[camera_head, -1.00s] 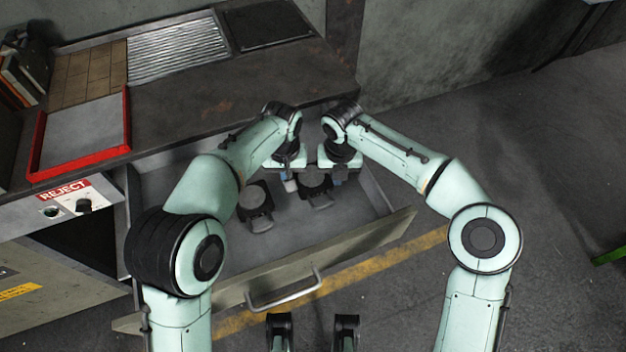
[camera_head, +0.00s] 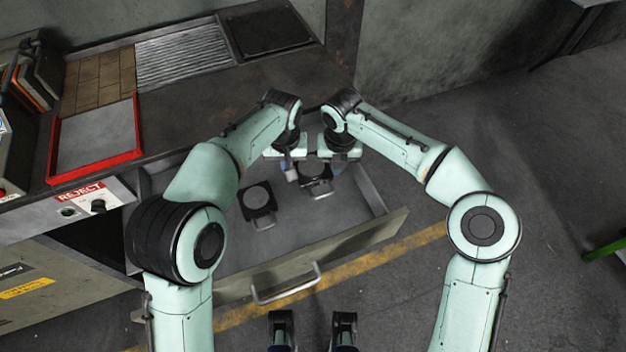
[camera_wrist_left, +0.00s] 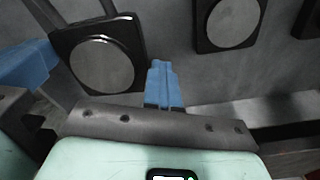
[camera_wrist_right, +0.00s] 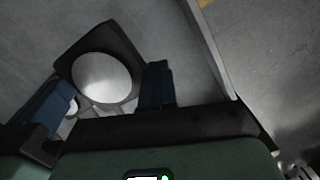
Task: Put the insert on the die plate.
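Contact cannot be told. I cannot identify the die plate.
The bench above the drawer carries a red-rimmed tray (camera_head: 138,155), a ribbed metal plate (camera_head: 183,52) and a dark plate (camera_head: 265,30). A REJECT panel (camera_head: 80,192) is at the left. The drawer front (camera_head: 340,255) with its handle faces me. Floor at right is mostly open.

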